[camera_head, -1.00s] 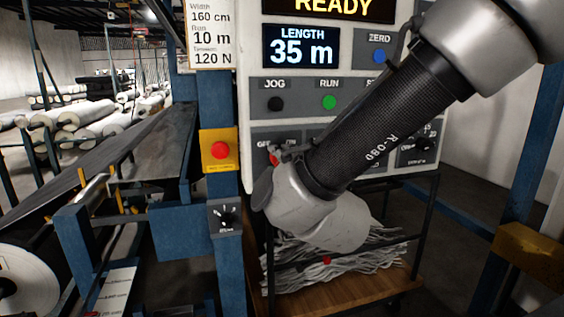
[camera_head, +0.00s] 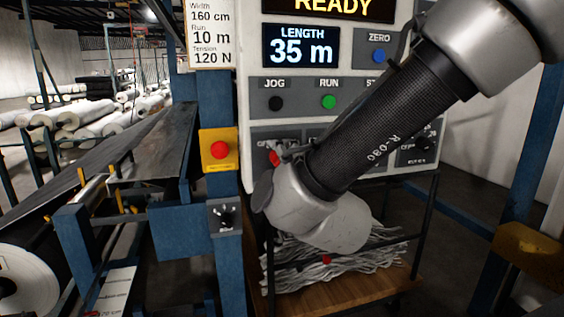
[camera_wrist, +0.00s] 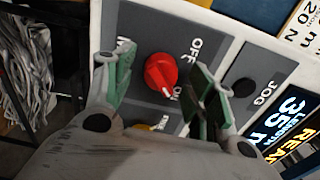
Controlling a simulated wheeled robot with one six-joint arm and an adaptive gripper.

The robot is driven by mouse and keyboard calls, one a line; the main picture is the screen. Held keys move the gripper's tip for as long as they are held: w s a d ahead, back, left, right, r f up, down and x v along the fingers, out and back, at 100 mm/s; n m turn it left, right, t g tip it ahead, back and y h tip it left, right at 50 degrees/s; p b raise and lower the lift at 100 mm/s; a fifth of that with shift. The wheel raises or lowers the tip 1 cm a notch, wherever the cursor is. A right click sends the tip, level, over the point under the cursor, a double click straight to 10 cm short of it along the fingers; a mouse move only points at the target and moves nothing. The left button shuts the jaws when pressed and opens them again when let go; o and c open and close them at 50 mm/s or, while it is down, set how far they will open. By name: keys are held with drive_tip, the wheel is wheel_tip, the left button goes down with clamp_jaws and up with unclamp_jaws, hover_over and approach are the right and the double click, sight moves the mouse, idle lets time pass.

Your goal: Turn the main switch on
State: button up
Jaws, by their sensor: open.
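The main switch, a red round knob (camera_wrist: 161,72), sits on a dark grey plate of the control panel in the wrist view. OFF and ON are printed beside it. Its white mark lies on the side nearest ON. My gripper (camera_wrist: 164,76) is open, with its green-padded fingers on either side of the knob. Gaps show between the knob and both fingers. In the head view only a sliver of the red knob (camera_head: 275,158) shows beside my wrist, and most of my gripper is hidden.
The panel has a black JOG button (camera_head: 276,103), a green RUN button (camera_head: 329,102) and a blue ZERO button (camera_head: 379,56). A red stop button (camera_head: 220,150) on a yellow box and a small black rotary switch (camera_head: 225,217) are on the blue post to the left.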

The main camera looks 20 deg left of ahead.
drive_tip(key=v, duration=1.1)
drive_tip(key=shift+s+d, duration=0.25)
drive_tip(key=shift+s, duration=0.05)
drive_tip(key=shift+f, duration=0.1)
drive_tip(key=s+a+f+n+g+y, duration=0.2)
drive_tip(key=s+a+f+n+g, duration=0.4)
drive_tip(key=s+f+n+g, duration=0.4)
drive_tip(key=d+f+n+g+h, duration=0.2)
drive_tip(key=d+n+g+h, duration=0.1)
drive_tip(key=d+n, duration=0.35)
drive_tip(key=w+d+r+n+g+h, duration=0.1)
drive_tip(key=w+d+h, duration=0.2)
drive_tip(key=d, duration=0.9)
drive_tip(key=w+d+r+n+h, duration=0.1)
drive_tip(key=w+d+n+h, duration=0.15)
drive_tip(key=d, duration=0.95)
drive_tip(key=d+r+m+t+h, duration=0.1)
drive_tip(key=d+m, duration=0.3)
drive_tip(key=d, duration=0.7)
drive_tip(key=d+r+m+t+h, duration=0.1)
drive_tip(key=d+r+m, duration=0.3)
drive_tip(key=d, duration=0.7)
drive_tip(key=shift+s+r+t+h, duration=0.15)
drive_tip(key=shift+s+t+h, duration=0.2)
drive_tip(key=shift+s+t, duration=0.1)
